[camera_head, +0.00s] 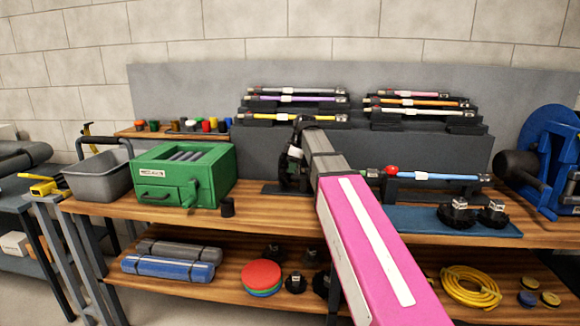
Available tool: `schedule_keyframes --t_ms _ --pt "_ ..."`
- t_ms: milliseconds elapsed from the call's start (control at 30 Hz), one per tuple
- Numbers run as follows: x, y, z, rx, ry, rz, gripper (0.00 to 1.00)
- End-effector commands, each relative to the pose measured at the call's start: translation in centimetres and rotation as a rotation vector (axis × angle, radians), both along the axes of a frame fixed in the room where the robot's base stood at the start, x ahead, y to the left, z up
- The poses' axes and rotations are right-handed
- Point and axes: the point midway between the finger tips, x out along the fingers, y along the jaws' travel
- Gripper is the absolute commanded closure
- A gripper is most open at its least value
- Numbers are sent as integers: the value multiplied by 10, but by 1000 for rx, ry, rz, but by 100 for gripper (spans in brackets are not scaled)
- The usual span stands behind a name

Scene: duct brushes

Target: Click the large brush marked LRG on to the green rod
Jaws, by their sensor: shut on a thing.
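My gripper (303,128) is at the far end of my pink and grey arm, over the middle of the bench, and its fingers are mostly hidden. It is shut on a dark object that looks like a black brush (292,172), with a small pale patch; I cannot read any LRG mark. Two black brushes with metal fittings, one (459,213) left of the other (492,213), stand on a blue mat. I cannot make out a green rod. A blue rod (435,176) with a red end lies level in a black holder, right of my arm.
Racks (300,106) of coloured rods stand at the back. A green box (183,172) and a grey basin (100,178) are at the left. A blue machine (548,150) stands at the right.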

Motion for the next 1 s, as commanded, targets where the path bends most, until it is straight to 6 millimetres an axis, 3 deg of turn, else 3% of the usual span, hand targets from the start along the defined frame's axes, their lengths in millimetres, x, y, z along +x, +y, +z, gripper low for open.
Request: schedule_keyframes --t_ms 800,833,900,1000 --pt "-3 -14 0 1 0 1 100" --pt "-3 -14 0 1 0 1 63" --pt "-3 -14 0 1 0 1 40" --pt "-3 -14 0 1 0 1 36"
